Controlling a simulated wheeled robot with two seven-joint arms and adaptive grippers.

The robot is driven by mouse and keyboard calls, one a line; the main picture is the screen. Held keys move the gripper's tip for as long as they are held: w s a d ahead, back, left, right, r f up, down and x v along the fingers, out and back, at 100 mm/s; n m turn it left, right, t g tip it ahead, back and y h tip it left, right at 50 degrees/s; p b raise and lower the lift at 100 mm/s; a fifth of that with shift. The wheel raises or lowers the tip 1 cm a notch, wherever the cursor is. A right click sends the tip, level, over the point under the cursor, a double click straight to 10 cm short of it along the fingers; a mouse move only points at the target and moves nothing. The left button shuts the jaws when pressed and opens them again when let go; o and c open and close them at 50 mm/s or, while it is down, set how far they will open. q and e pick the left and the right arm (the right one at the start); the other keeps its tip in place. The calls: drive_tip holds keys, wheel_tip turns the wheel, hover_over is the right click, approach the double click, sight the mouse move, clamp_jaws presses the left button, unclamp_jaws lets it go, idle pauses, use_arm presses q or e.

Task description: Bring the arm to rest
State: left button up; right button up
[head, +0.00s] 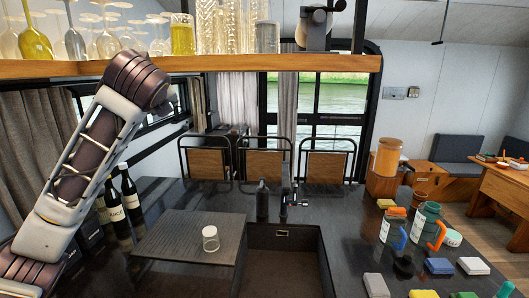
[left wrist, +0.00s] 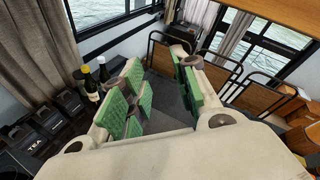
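My left arm (head: 85,165) rises from the lower left of the head view, bent high over the left part of the counter, with its dark joint near the shelf edge. My left gripper (left wrist: 158,88) shows in the left wrist view, its green-padded fingers apart with nothing between them. In the head view it cannot be made out. My right arm and gripper are in neither view.
An overhead shelf (head: 230,65) with glasses is close to the raised arm. Dark bottles (head: 131,195) stand behind it. A small white-topped jar (head: 210,238) sits on the counter board (head: 180,250), left of the sink (head: 283,272). Flasks (head: 428,225) and coloured blocks stand right.

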use_arm(q)
drive_tip(key=s+d+f+n+g+h, duration=0.1)
drive_tip(key=s+d+f+n+g, duration=0.15)
drive_tip(key=f, duration=1.05)
drive_tip(key=s+d+f+n+g+h, duration=0.15)
drive_tip(key=f+n, duration=0.25)
drive_tip(key=f, duration=0.8)
drive_tip(key=s+d+f+n+g+h, duration=0.1)
drive_tip(key=s+d+f+n+h, duration=0.2)
drive_tip(key=f, duration=1)
drive_tip(key=s+a+f+n+g, duration=0.3)
drive_tip(key=s+f+n+g, duration=0.3)
drive_tip(key=s+f+n, duration=1.45)
drive_tip(key=s+f+m+g, duration=0.1)
drive_tip(key=s+f+m, duration=0.25)
drive_tip(key=f, duration=1.45)
drive_tip(key=s+f+m, duration=0.2)
drive_tip(key=s+f, duration=0.2)
drive_tip(key=f, duration=1.5)
drive_tip(key=s+a+f, duration=0.2)
drive_tip(key=s+f, duration=0.8)
drive_tip(key=s, duration=0.1)
drive_tip(key=s+a+f+g, duration=0.1)
drive_tip(key=s+f, duration=0.8)
drive_tip(key=s, duration=0.2)
drive_tip(key=shift+s+a+f+b, duration=0.3)
drive_tip(key=shift+a+f+b, duration=0.1)
drive_tip(key=shift+y, duration=0.25)
